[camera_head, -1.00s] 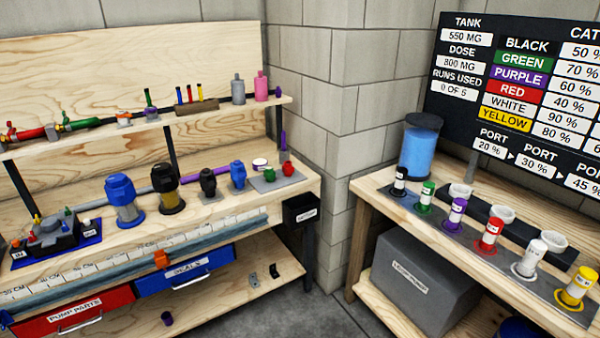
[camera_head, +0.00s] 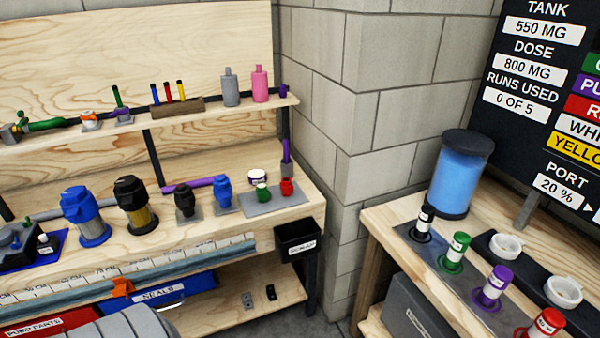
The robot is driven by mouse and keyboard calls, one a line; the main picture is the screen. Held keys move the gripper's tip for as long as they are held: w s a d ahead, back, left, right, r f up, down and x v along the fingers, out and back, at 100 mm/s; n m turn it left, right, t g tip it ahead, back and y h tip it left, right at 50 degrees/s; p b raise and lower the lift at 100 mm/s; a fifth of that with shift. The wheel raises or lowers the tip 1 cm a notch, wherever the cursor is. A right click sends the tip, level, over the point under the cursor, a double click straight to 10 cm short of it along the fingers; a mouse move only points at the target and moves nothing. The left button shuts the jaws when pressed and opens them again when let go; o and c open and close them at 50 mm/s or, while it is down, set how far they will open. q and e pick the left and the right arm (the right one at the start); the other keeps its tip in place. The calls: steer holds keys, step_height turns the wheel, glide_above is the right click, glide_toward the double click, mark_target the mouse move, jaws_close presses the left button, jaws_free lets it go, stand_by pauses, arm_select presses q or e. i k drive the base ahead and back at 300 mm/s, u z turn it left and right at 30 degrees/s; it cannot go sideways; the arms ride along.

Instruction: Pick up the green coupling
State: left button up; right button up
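A small green fitting (camera_head: 262,193) stands on a grey plate (camera_head: 272,205) near the right end of the left workbench, beside a small red fitting (camera_head: 287,187). Another green part, a hose-like piece with a metal end (camera_head: 40,126), lies at the left of the upper shelf. I cannot tell for sure which green part is the coupling. A grey ribbed piece, likely part of my arm, shows at the bottom left. Neither gripper is in view.
Blue, black and yellow filters (camera_head: 135,205) stand in a row left of the plate. A black bin (camera_head: 298,240) hangs at the bench's right end. The right bench holds a blue tank (camera_head: 460,175) and coloured cylinders (camera_head: 455,252).

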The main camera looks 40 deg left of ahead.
mark_target(261, 191)
steer(key=u, duration=0.4)
steer(key=i, duration=0.95)
steer(key=u, duration=0.55)
